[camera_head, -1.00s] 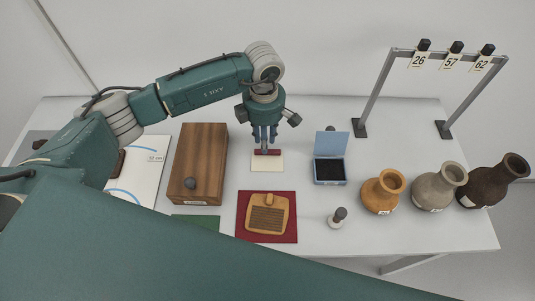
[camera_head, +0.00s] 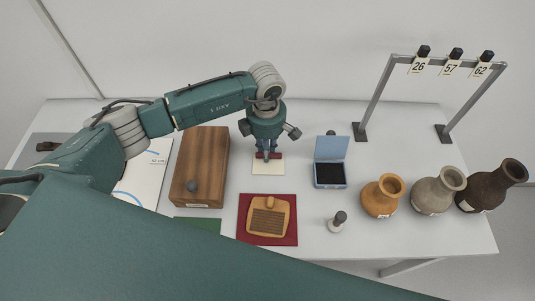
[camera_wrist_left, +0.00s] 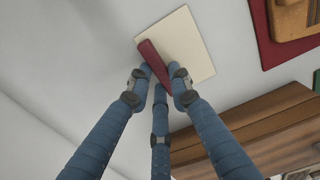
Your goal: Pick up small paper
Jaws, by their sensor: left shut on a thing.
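The small paper (camera_head: 268,168) is a cream sheet with a dark red strip along its far edge. It is at the middle of the table, behind the dark red mat. It also shows in the left wrist view (camera_wrist_left: 190,42), where the red strip (camera_wrist_left: 152,60) lies between the fingers. My left gripper (camera_head: 268,154) points down over the strip, its blue fingers shut on it; the fingers also show in the left wrist view (camera_wrist_left: 160,86). The fingers hide part of the strip. I cannot tell whether the paper is clear of the table. My right gripper is not in view.
A wooden box (camera_head: 201,160) stands left of the paper, and an open blue box (camera_head: 330,174) stands right. In front, a wooden tablet (camera_head: 268,222) lies on a red mat (camera_head: 246,236). A small stamp (camera_head: 338,220) and three vases (camera_head: 382,197) stand farther right.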

